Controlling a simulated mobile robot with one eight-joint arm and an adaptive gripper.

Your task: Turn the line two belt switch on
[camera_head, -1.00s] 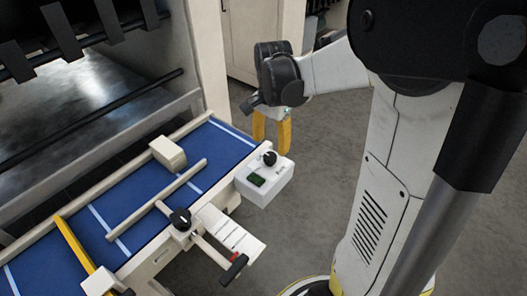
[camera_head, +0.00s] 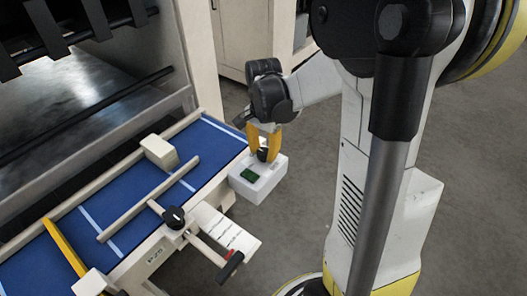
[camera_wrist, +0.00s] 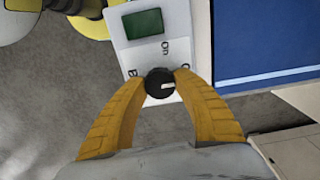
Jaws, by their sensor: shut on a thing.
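The switch is a round black knob (camera_wrist: 157,80) on a white control box (camera_head: 268,186), which also has a dark green display (camera_wrist: 143,24). The box sits at the right end of the blue belt. In the wrist view a pale mark on the knob points to the right.
The blue belt (camera_head: 130,200) runs left, with a cream block (camera_head: 159,152) and a yellow bar (camera_head: 64,247) across it. Grey floor lies open to the right.

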